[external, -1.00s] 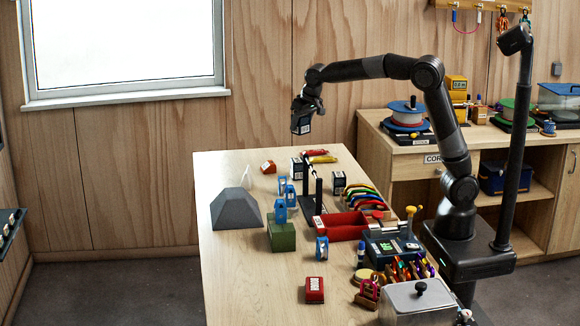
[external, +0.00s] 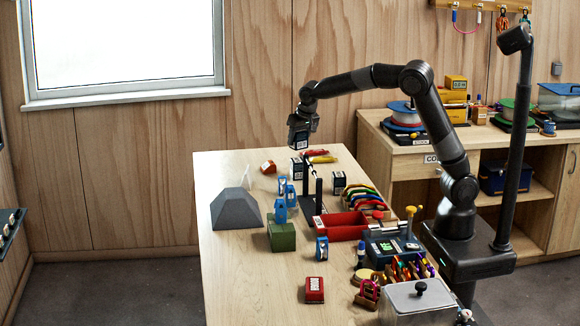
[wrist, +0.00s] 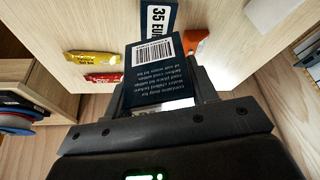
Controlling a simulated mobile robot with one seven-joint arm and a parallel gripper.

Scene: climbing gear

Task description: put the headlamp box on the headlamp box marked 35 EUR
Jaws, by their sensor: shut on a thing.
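My gripper (external: 303,119) is shut on a dark headlamp box (external: 299,138) and holds it in the air above the far part of the table. In the wrist view the held box (wrist: 153,72) shows a white barcode and small pale print between my gripper's fingers (wrist: 162,90). The headlamp box marked 35 EUR (wrist: 158,17) shows just beyond it, partly hidden by it. In the external view this dark marked box (external: 297,168) stands on the table below the held box, with a visible gap between them.
A red packet (external: 315,153) and a yellow packet (external: 322,160) lie right of the marked box; an orange box (external: 268,167) lies left. Blue devices (external: 281,188) and a dark post (external: 319,192) stand nearer. Another dark box (external: 338,182) stands to the right.

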